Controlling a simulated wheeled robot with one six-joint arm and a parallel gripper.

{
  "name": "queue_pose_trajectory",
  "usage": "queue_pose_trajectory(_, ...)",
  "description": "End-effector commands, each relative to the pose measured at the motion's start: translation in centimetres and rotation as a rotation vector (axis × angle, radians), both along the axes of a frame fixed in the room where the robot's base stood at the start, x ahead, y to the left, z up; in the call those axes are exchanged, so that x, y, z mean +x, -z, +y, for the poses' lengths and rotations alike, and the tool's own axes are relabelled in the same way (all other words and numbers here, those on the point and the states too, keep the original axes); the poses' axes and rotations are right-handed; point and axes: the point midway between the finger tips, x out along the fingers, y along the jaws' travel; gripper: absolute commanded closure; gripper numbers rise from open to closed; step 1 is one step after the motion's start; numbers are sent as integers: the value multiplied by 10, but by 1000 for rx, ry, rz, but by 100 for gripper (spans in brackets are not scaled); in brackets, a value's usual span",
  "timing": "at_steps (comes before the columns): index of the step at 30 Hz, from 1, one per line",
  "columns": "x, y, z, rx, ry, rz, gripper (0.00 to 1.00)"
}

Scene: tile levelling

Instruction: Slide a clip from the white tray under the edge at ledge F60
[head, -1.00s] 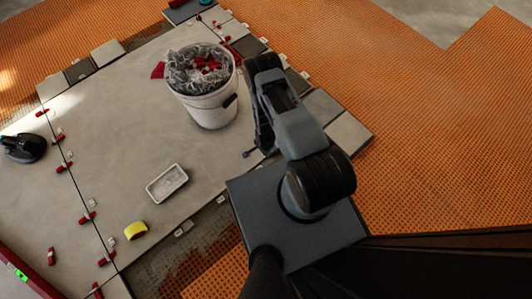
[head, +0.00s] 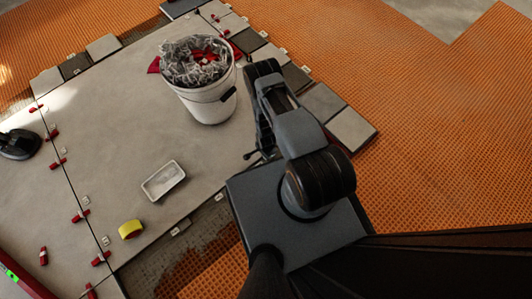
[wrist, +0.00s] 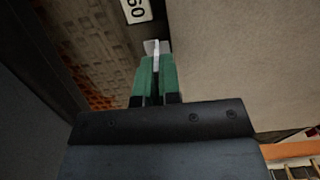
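My gripper (wrist: 154,72) shows green fingers in the wrist view, close together with a thin whitish clip (wrist: 152,48) between their tips. The clip points at the seam beside the large grey tile (wrist: 230,60). A white label ending in "60" (wrist: 136,10) lies just beyond the clip, a little left. I cannot tell whether the clip touches the tile edge. The white tray (head: 163,181) lies on the tiles in the head view; its contents are too small to make out. In the head view my arm mostly hides the gripper.
A white bucket (head: 210,105) full of grey and red pieces stands on the tiles. Orange matting (head: 440,150) is clear at right.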

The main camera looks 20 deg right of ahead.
Motion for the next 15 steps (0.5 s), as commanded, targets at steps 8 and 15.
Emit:
queue_pose_trajectory(8,0,9,0,0,0,0,100)
queue_pose_trajectory(15,0,8,0,0,0,0,100)
